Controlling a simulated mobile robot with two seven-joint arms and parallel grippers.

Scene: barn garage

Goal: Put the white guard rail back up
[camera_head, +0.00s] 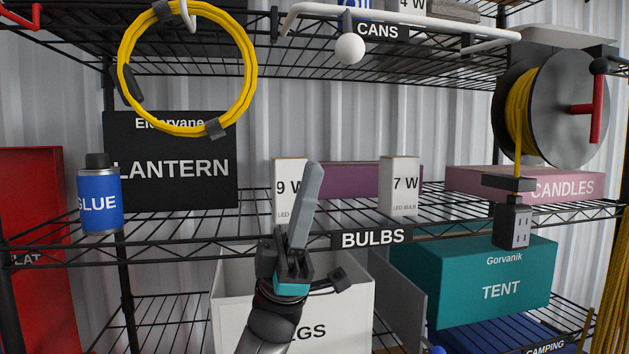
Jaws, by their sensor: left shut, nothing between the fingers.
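The white guard rail (440,26) is a thin bar with bent ends. It runs along the front of the upper shelf, above the CANS label (378,32). A white ball (349,49) shows just below the bar, in front of that shelf; how it joins the rail is unclear. My left gripper (312,172) points upward in front of the BULBS shelf, well below the rail and ball and apart from them. It is shut and empty, and its fingers partly cover the 9 W bulb box (286,178). My right gripper is out of view.
A yellow cable coil (245,45) hangs at the upper left, and a cable reel (570,105) is at the right. A 7 W box (400,187) and a blue glue can (99,200) stand near the BULBS shelf's front edge. A white bin (340,318) sits below.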

